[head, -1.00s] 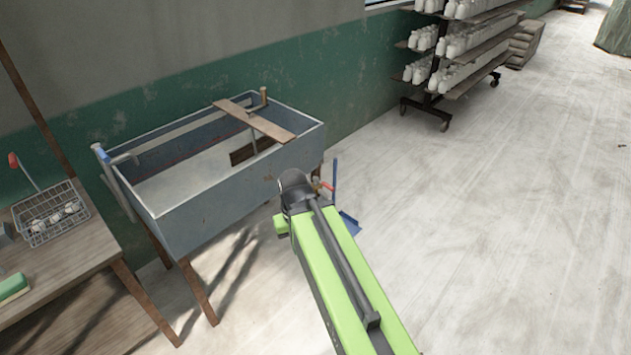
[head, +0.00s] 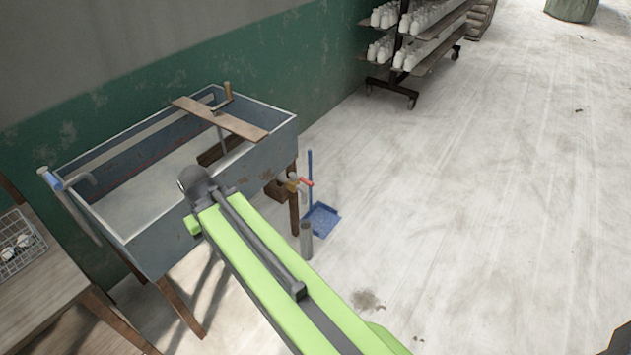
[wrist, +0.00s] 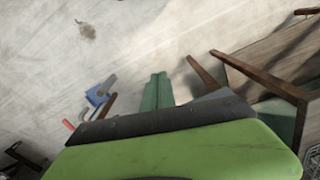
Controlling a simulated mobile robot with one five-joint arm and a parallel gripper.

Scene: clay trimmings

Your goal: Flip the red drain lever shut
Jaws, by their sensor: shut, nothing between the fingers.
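The red drain lever (head: 305,182) sits on a brass valve (head: 292,184) by the right front leg of the blue-grey sink trough (head: 215,185). It points right in the head view. What looks like the lever (wrist: 69,125) shows as a small red piece at the left of the wrist view. My gripper (wrist: 158,76) is shut, with its two green fingers together and empty, pointing over bare floor. It is apart from the lever, which lies to its left in the wrist view. In the head view my arm hides the fingers.
A blue dustpan (head: 322,219) with an upright handle stands beside the valve, and a grey cylinder (head: 306,240) stands before it. A wooden table (head: 45,285) with a wire basket (head: 20,243) is at left. A plank (head: 220,118) crosses the trough. Floor at right is open.

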